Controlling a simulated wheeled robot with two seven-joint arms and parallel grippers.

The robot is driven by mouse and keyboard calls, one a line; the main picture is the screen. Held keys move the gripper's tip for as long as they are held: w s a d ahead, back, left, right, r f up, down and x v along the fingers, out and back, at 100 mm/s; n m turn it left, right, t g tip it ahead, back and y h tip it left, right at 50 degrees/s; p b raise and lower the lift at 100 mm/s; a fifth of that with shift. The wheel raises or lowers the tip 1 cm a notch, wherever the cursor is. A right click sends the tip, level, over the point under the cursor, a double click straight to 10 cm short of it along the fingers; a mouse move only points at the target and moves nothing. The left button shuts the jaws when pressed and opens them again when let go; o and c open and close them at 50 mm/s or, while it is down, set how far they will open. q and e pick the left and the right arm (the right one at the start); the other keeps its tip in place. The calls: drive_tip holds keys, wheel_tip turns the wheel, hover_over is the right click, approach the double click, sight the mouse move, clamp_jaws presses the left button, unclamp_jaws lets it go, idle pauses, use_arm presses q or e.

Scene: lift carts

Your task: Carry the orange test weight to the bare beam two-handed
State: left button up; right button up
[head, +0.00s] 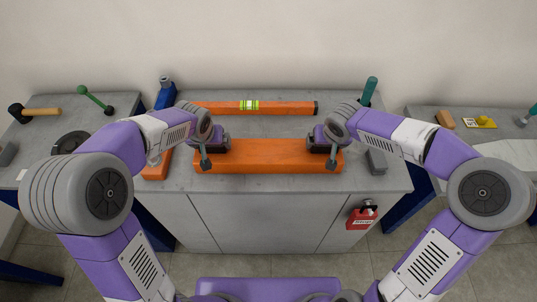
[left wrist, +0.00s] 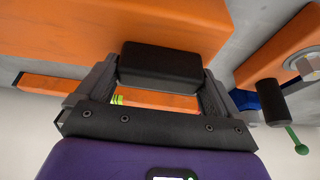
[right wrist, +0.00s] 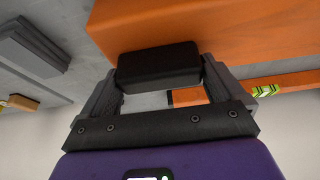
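The orange test weight (head: 268,156) is a long, thick orange bar lying crosswise over the middle of the grey worktop. I cannot tell whether it touches the top. My left gripper (head: 212,150) is at its left end and my right gripper (head: 326,150) at its right end. In the left wrist view the fingers close on both sides of a black grip block (left wrist: 160,65) against the bar. The right wrist view shows the same at the other black grip block (right wrist: 158,65). I cannot make out a bare beam.
An orange spirit level (head: 285,108) lies behind the weight. A red padlock tag (head: 361,217) hangs on the front. Side tables hold tools.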

use_arm(q)
drive_tip(key=c, duration=1.2)
use_arm(e)
drive_tip(key=c, duration=1.2)
use_arm(q)
drive_tip(key=shift+o, duration=0.2)
drive_tip(key=shift+w+r, duration=0.15)
drive_tip(key=shift+r, duration=0.05)
use_arm(e)
drive_tip(key=shift+o, duration=0.2)
drive_tip(key=shift+w+r, duration=0.15)
drive_tip(key=shift+r, duration=0.05)
use_arm(q)
drive_tip(key=shift+r, duration=0.1)
use_arm(e)
drive_tip(key=shift+r, duration=0.15)
